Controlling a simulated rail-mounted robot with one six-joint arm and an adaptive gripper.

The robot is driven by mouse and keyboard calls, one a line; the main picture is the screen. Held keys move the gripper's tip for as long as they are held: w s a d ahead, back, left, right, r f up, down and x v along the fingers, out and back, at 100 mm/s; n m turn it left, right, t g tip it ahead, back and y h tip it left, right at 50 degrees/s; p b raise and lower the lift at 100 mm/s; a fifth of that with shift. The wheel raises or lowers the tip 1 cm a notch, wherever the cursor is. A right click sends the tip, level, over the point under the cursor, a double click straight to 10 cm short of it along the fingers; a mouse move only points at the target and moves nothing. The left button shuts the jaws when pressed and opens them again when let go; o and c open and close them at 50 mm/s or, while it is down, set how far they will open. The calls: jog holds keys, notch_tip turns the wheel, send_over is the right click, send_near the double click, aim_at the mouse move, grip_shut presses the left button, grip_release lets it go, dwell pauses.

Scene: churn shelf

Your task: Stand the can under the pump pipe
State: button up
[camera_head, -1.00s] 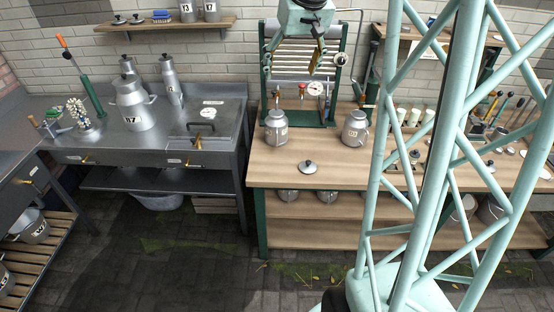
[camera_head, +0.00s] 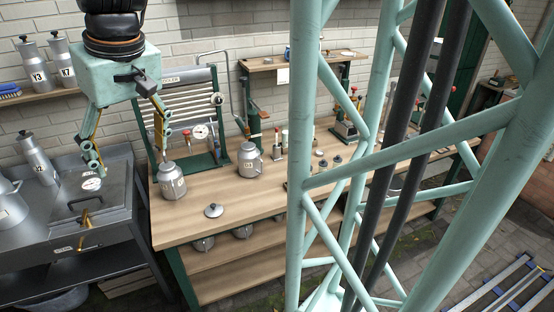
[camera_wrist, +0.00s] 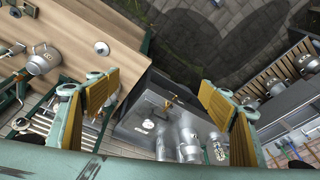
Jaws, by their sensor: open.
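Two grey metal cans stand upright on the wooden bench in the head view: one (camera_head: 172,182) at the left in front of the cooler rack, and one with a spout (camera_head: 249,160) to its right. I cannot tell which can is meant. A thin bent grey pipe (camera_head: 212,54) rises beside the rack; I cannot tell if it is the pump pipe. My gripper (camera_head: 128,138) is open and empty, appearing above and left of the left can. In the wrist view its fingers (camera_wrist: 160,82) are spread, with a can (camera_wrist: 42,60) out to the left.
The green-framed rack (camera_head: 190,105) with a dial stands at the bench's back. A loose lid (camera_head: 213,210) lies near the front edge of the wooden bench (camera_head: 190,228). More cans (camera_head: 38,158) stand on the metal counter at left. My lattice column hides much of the right side.

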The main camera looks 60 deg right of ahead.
jog(key=s+a+r+n, duration=0.1)
jog(key=s+a, duration=0.5)
jog(key=s, duration=0.6)
jog(key=s+a+r+n, duration=0.1)
jog(key=s+a, duration=0.4)
jog(key=s, duration=0.7)
jog(key=shift+s+a+r+t, duration=0.2)
jog(key=shift+a+r+t, duration=0.1)
jog(key=shift+a, duration=0.05)
